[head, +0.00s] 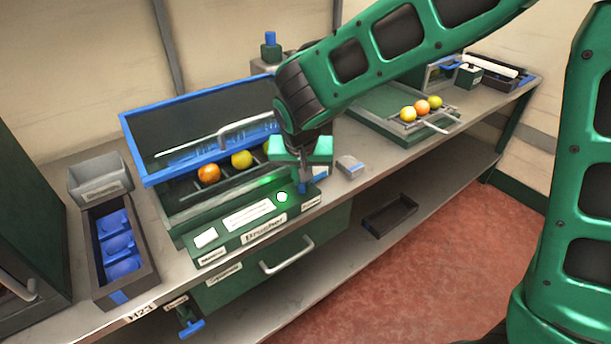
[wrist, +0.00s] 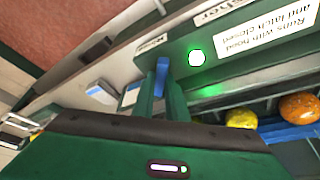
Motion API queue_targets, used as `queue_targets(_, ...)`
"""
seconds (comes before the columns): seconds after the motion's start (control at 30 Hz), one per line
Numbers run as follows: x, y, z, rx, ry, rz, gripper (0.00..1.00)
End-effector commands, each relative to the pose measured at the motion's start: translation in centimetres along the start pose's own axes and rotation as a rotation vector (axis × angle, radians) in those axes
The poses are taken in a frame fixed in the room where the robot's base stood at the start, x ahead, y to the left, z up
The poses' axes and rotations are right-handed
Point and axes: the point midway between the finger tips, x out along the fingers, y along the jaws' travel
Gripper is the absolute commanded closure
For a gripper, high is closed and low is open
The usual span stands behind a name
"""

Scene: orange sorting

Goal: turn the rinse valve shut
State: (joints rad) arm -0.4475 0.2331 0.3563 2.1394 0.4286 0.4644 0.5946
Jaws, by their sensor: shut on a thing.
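My gripper (head: 304,172) points down at the right end of the brusher's front panel (head: 232,241). Its fingers (wrist: 161,95) are shut on a small upright blue lever (wrist: 162,75), which also shows below the fingers in the head view (head: 308,188). A small label (head: 311,202) sits beside it, too small to read surely. Another blue-handled valve (head: 190,326) hangs under the bench's front edge at lower left, beside a small label (head: 176,302). I cannot tell from the labels which one is the rinse valve.
The blue-rimmed hood (head: 150,180) is tilted up, with oranges behind the panel. A green lamp (head: 282,197) is lit close to my gripper. A grey-blue block (head: 350,166) lies to the right. A tray with several fruits (head: 407,114) stands farther right.

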Motion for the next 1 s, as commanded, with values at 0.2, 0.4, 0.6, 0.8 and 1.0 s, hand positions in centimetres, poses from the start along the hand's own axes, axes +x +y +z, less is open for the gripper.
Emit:
queue_targets(0.2,0.0,0.1,-0.3,0.004,0.005,0.001,0.69)
queue_targets(0.4,-0.1,0.0,-0.2,0.002,0.004,0.000,0.69)
queue_targets(0.6,-2.1,0.0,-0.2,0.001,0.006,-0.003,0.69)
queue_targets(0.8,-5.8,0.0,-0.3,0.002,0.006,-0.003,0.69)
queue_targets(1.0,-9.0,0.0,-0.4,0.004,0.006,-0.002,0.69)
